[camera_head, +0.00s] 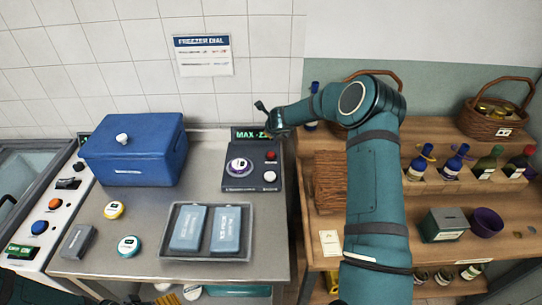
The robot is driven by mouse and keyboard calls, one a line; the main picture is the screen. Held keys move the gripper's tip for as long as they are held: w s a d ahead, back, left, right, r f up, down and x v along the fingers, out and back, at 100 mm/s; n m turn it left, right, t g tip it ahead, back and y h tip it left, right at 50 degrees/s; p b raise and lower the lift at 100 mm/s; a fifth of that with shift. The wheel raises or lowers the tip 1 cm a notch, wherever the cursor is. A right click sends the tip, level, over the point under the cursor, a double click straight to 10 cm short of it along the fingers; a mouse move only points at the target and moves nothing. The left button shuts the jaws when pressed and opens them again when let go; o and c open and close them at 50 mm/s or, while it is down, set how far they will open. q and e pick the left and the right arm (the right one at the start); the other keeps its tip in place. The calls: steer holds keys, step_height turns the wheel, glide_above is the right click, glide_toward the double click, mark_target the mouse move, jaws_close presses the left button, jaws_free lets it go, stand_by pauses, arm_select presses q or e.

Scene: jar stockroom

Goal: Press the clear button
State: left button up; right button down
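A dark control box (252,183) stands at the back right of the steel table. It has a green-lit display (249,133) reading "MAX" and a partly hidden value, a white and purple dial (239,166), a red button (271,155) and a white button (270,176). The small labels beside the buttons are too blurred to read, so I cannot tell which is the clear button. My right gripper (265,114) is above the box's display end, apart from both buttons. It is small and edge-on, so its opening is unclear. My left gripper is not in view.
A blue lidded box (134,151) and a grey tray (204,258) with two blue packs share the table. Another console (48,219) with orange and blue buttons is at left. My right arm crosses the wooden shelf (320,225) holding bottles and baskets.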

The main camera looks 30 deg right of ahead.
steer(key=b, duration=0.6)
glide_above(271, 155)
steer(key=w+d, duration=0.1)
steer(key=f, duration=0.6)
steer(key=shift+w+d+f, duration=0.2)
steer(key=shift+f, duration=0.6)
steer(key=c, duration=1.7)
jaws_free()
steer(key=shift+f+b, duration=0.1)
steer(key=shift+b, duration=0.2)
jaws_close()
steer(key=shift+f, duration=0.3)
steer(key=shift+f+b, duration=0.55)
steer(key=shift+b, duration=0.2)
steer(key=shift+r, duration=0.1)
steer(key=shift+r+p, duration=0.85)
steer(key=shift+p, duration=0.1)
